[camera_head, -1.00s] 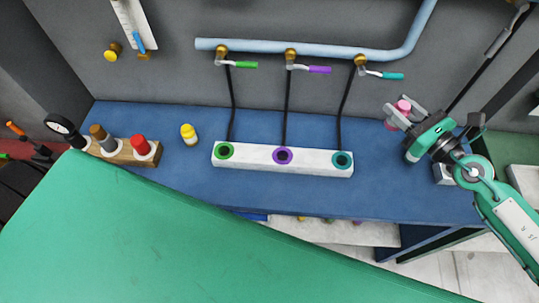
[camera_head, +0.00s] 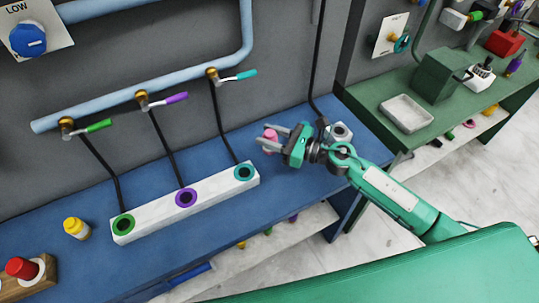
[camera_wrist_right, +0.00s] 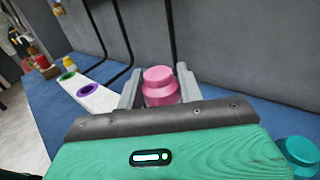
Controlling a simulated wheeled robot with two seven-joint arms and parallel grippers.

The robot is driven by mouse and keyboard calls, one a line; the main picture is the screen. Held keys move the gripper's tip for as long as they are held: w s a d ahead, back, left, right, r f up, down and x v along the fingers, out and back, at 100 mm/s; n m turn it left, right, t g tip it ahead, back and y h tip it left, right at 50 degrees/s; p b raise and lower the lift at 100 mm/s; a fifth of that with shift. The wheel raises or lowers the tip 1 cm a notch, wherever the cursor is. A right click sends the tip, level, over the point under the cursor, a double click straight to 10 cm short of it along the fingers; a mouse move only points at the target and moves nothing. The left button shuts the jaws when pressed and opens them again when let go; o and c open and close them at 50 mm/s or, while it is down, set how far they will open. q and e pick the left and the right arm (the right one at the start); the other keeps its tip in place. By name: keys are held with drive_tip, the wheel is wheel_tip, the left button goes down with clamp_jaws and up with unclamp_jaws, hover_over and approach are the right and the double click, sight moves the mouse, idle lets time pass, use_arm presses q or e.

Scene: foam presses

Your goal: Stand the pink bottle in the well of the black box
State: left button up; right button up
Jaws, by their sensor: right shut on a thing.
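The pink bottle (camera_head: 270,140) is between the fingers of my right gripper (camera_head: 274,139), which is shut on it over the right part of the blue bench. The bottle also shows upright between the fingers in the right wrist view (camera_wrist_right: 160,87); its lower part is hidden by the gripper. I cannot tell whether its base touches the bench. My left gripper is not in view.
A white block (camera_head: 215,193) with three coloured-ring holes lies left of the gripper. A grey block (camera_head: 341,132) with a round top stands behind my arm. The green bench bears a pale tray (camera_head: 407,113), a dark green box (camera_head: 440,76) and a red box (camera_head: 506,41).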

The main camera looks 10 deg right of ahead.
sight(270, 152)
drive_tip(key=shift+f, duration=3.45)
drive_tip(key=shift+f, duration=0.15)
drive_tip(key=o, duration=0.6)
drive_tip(key=shift+b, duration=0.35)
drive_tip(key=o, duration=0.4)
